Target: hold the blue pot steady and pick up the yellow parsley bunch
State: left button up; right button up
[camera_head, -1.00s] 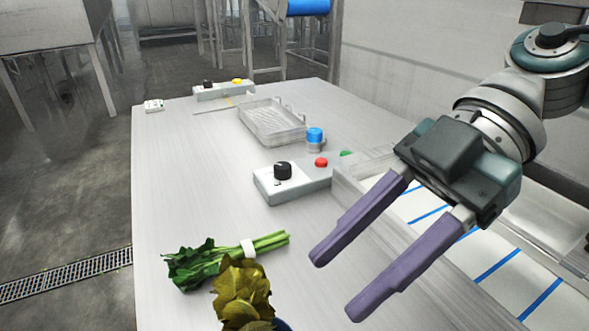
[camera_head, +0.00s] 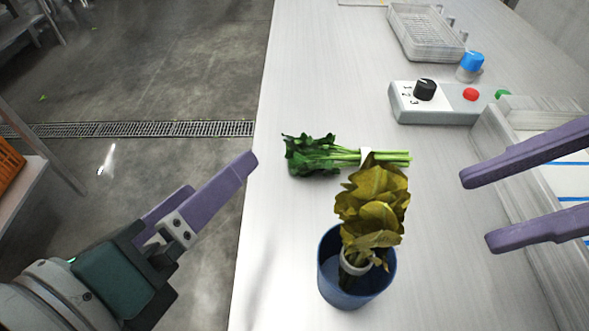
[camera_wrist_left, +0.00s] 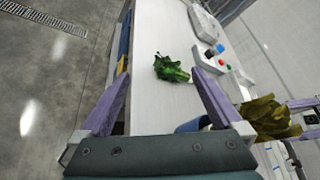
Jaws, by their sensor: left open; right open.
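The blue pot (camera_head: 328,277) stands upright on the table. The yellow parsley bunch (camera_head: 372,208), yellow-brown with a pale band, stands in it with its leaves above the rim. In the left wrist view the bunch (camera_wrist_left: 262,115) is at the right and the pot (camera_wrist_left: 190,126) is partly hidden behind my left finger. My left gripper (camera_head: 205,200) is open and empty, left of the pot beyond the table's left edge. My right gripper (camera_head: 478,207) is open and empty, right of the bunch and apart from it.
A green leafy bunch (camera_head: 340,157) with a white band lies just behind the pot. A control box (camera_head: 440,103) with a black knob, a blue-capped jar (camera_head: 470,66) and a clear tray (camera_head: 428,35) stand further back. A walled channel (camera_head: 520,195) runs along the right.

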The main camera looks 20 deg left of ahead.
aim_at(341, 276)
pick_arm(q)
jog(key=s+d+f+m+h, duration=0.1)
jog(key=s+d+m+h, duration=0.1)
jog(key=d+m, duration=0.1)
jog(key=s+d+f+m+g+h, duration=0.1)
jog(key=s+d+m+h, duration=0.1)
jog(key=m, duration=0.4)
jog(key=s+d+f+m+g+h, duration=0.1)
jog(key=s+d+m+h, duration=0.1)
jog(key=d+m, duration=0.2)
jog(key=shift+s+d+f+m+h, duration=0.1)
jog(key=shift+s+f+m+h, duration=0.2)
jog(key=shift+s+d+f+m+g, duration=0.2)
jog(key=shift+s+d+m+g, duration=0.1)
jog(key=shift+m, duration=0.2)
jog(key=shift+x, duration=5)
jog(key=shift+r, duration=0.2)
jog(key=shift+c, duration=0.2)
jog(key=c, duration=1)
jog(key=shift+c, duration=0.2)
